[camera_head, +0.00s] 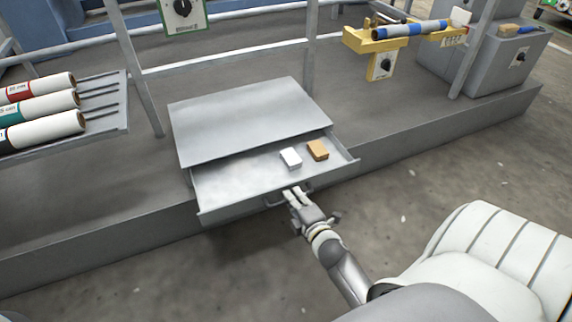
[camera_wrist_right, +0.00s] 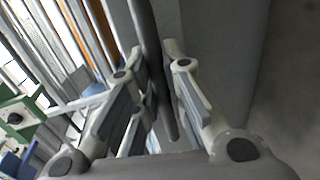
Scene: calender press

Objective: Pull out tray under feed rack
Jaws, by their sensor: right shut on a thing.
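The grey metal tray (camera_head: 235,186) is partly pulled out from under a flat grey cover plate (camera_head: 245,118). A white block (camera_head: 290,158) and an orange-brown block (camera_head: 318,150) lie in the tray. My right gripper (camera_head: 293,196) is at the tray's front, shut on the tray handle (camera_head: 304,188). In the right wrist view the dark handle bar (camera_wrist_right: 152,60) runs between the two fingers (camera_wrist_right: 160,95). My left gripper is not in view.
A rack at the left holds several rolls (camera_head: 45,122). A yellow stand (camera_head: 385,42) carries a blue-and-white roller at the upper right. Posts and railings rise behind the tray. The floor (camera_head: 430,165) in front is open.

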